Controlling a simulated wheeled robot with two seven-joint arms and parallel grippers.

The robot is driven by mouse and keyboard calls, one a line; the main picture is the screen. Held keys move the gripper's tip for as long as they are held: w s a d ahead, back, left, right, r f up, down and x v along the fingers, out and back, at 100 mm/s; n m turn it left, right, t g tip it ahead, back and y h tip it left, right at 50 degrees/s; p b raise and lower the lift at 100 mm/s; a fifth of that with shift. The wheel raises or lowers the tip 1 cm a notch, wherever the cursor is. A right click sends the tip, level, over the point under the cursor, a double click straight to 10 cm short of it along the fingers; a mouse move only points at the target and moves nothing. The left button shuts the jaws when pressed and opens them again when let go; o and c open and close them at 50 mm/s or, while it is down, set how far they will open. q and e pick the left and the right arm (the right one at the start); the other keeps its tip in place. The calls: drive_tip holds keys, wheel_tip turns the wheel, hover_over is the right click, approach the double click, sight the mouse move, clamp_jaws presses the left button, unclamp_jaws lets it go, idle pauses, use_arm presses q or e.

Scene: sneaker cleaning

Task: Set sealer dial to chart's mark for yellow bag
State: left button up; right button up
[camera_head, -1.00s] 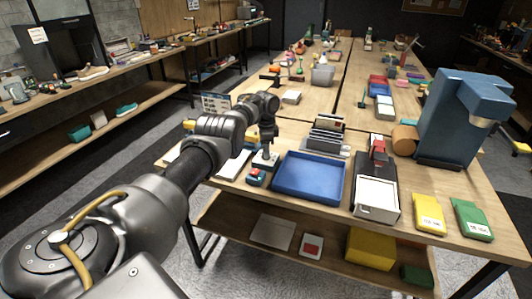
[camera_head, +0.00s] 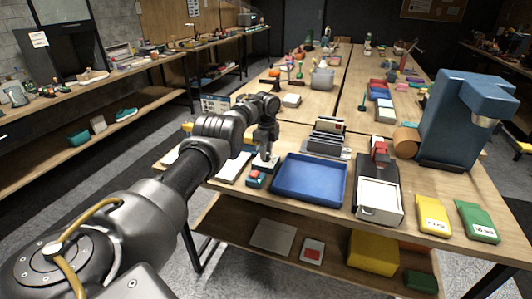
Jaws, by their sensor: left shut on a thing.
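My left gripper (camera_head: 264,154) points down at a small pale-based unit (camera_head: 266,166) at the table's near left. It is shut on what seems to be the dial there; the fingers cover it, so its setting cannot be read. A red-topped teal piece (camera_head: 256,178) sits just in front of that unit. The yellow bag (camera_head: 432,215) lies at the front right with a white label too small to read. A board with printing, perhaps the chart (camera_head: 215,104), stands behind my left arm, partly hidden. My right gripper is not in view.
A blue tray (camera_head: 310,195) lies right of the gripper. A lower shelf holds a yellow box (camera_head: 372,252).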

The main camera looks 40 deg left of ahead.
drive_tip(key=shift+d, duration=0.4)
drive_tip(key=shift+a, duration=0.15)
use_arm(q)
drive_tip(key=o, duration=0.9)
drive_tip(key=shift+o, duration=0.5)
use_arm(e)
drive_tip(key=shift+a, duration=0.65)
use_arm(q)
drive_tip(key=shift+r, duration=0.1)
wheel_tip(320, 180, up, 11)
drive_tip(key=shift+f+b, duration=0.2)
drive_tip(key=shift+b, duration=0.2)
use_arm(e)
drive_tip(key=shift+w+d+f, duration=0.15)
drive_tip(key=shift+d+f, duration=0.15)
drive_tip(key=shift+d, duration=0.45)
